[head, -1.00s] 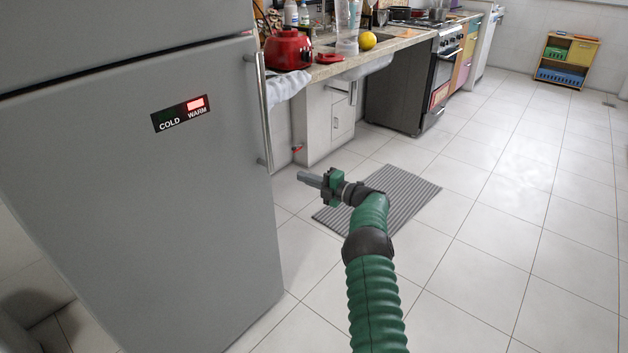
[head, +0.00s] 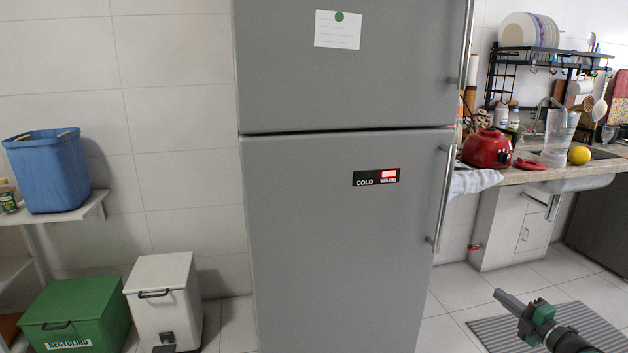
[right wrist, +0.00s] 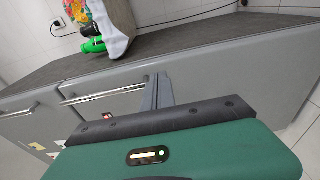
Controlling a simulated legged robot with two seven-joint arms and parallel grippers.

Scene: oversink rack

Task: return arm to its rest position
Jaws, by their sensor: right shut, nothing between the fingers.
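My right gripper (head: 508,300) is at the lower right of the head view, above the floor and the striped mat. Its fingers are shut with nothing between them and point to the upper left. In the right wrist view the closed fingers (right wrist: 158,92) stick out past the green and black gripper body, with a grey counter front behind them. Most of my right arm is outside the head view. My left gripper is not in view.
A grey fridge (head: 340,230) stands in the middle, its handle (head: 441,200) on the right side. The sink counter (head: 520,176) with a red appliance (head: 487,148) is at the right. Green (head: 75,310) and white (head: 163,290) bins stand at the left. A striped mat (head: 490,335) lies on the floor.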

